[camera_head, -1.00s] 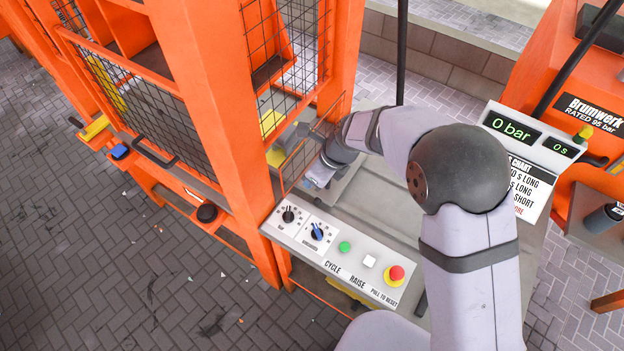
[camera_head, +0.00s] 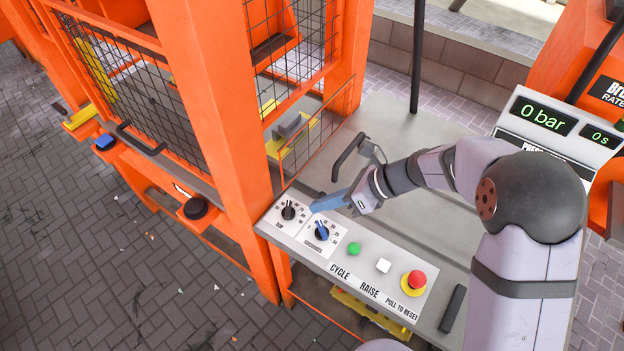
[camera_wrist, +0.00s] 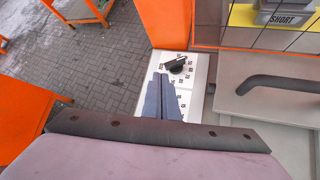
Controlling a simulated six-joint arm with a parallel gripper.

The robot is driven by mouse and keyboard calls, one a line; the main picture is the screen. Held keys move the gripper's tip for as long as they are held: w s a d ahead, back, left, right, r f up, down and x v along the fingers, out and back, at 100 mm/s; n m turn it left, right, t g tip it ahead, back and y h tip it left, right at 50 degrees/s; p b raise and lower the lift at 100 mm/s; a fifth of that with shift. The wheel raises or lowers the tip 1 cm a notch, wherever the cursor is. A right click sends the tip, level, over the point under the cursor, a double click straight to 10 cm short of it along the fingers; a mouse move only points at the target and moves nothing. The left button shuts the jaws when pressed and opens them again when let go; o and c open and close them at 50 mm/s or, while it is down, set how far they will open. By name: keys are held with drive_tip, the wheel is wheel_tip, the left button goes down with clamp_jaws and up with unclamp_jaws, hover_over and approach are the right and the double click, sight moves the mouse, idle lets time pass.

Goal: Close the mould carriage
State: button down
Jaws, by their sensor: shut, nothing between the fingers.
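The mould carriage seems to be the yellow-based unit with a grey block (camera_head: 291,126), behind the wire mesh at the press's right opening. In the wrist view a grey mould marked SHORT (camera_wrist: 288,18) shows behind mesh at the top right. A dark bent handle (camera_head: 345,152) stands over the grey bench beside the opening; it also shows in the wrist view (camera_wrist: 270,84). I cannot tell how it joins the carriage. My gripper (camera_head: 322,206) is shut and empty, its blue fingers near the dials of the control panel, apart from the handle. The fingers also show in the wrist view (camera_wrist: 160,82).
The control panel (camera_head: 338,255) has two dials, a green button, a white button and a red stop button (camera_head: 416,281). An orange press post (camera_head: 215,110) stands left of the bench. The grey bench top (camera_head: 440,215) is mostly clear. A display reads 0 bar (camera_head: 541,117).

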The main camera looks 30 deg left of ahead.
drive_tip(key=shift+w+f+y+b, duration=0.2)
drive_tip(key=shift+f+y+b, duration=0.15)
drive_tip(key=shift+f+b, duration=0.25)
drive_tip(key=shift+w+f+y+b, duration=0.2)
drive_tip(key=shift+f+y+b, duration=0.15)
drive_tip(key=shift+f+b, duration=0.25)
drive_tip(key=w+y+b, duration=0.1)
drive_tip(key=b, duration=0.1)
drive_tip(key=w+y+b, duration=0.1)
drive_tip(key=b, duration=0.1)
drive_tip(key=w+d+y+b, duration=0.1)
drive_tip(key=b, duration=0.1)
drive_tip(key=shift+w+f+t+y+b, duration=0.25)
drive_tip(key=shift+f+t+y+b, duration=0.15)
drive_tip(key=w+d+r+t+y+b, duration=0.1)
drive_tip(key=w+d+t+y+b, duration=0.25)
drive_tip(key=w+b, duration=0.25)
drive_tip(key=p, duration=0.2)
approach(300, 155)
drive_tip(key=shift+y, duration=0.25)
drive_tip(key=a, duration=0.3)
drive_tip(key=a+f, duration=0.1)
drive_tip(key=a, duration=0.2)
drive_tip(key=shift+w+a+f, duration=0.1)
drive_tip(key=shift+w+a, duration=0.05)
drive_tip(key=shift+w, duration=0.1)
drive_tip(key=shift+a, duration=0.1)
